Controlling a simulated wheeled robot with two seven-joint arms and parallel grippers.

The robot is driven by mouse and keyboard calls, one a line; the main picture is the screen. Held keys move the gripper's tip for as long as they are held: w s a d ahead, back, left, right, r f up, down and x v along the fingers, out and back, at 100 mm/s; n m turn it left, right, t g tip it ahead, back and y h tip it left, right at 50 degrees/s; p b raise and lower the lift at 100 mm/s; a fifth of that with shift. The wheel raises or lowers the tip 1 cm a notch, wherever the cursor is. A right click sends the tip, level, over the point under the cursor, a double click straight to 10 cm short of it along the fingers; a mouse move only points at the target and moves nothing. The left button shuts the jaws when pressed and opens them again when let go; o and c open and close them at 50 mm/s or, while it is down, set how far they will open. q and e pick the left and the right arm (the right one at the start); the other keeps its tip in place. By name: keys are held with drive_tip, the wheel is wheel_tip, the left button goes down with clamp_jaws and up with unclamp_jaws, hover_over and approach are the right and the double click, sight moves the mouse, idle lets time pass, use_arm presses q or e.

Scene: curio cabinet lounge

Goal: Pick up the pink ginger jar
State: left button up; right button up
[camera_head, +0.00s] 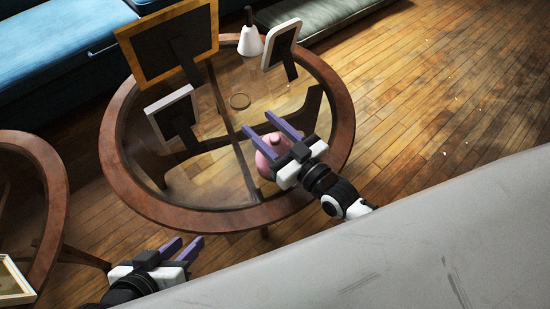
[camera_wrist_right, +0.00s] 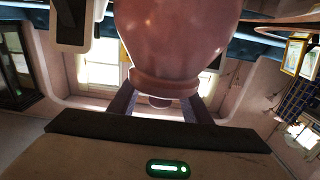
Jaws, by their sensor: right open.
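The pink ginger jar (camera_head: 264,160) stands on the glass top of the round wooden table, near its right front side. My right gripper (camera_head: 257,122) is open, with its purple fingers reaching over the jar and hiding part of it. In the right wrist view the jar (camera_wrist_right: 175,40) looms large just in front of the palm, its narrow ringed end toward the spread fingers. I cannot tell whether the fingers touch it. My left gripper (camera_head: 189,240) is open and empty, in front of the table at lower left, away from the jar.
Another round table (camera_head: 52,180) stands at left. A pale grey surface (camera_head: 430,240) fills the lower right.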

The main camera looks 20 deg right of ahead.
clamp_jaws()
idle(1.2)
drive_tip(key=shift+r, duration=0.1)
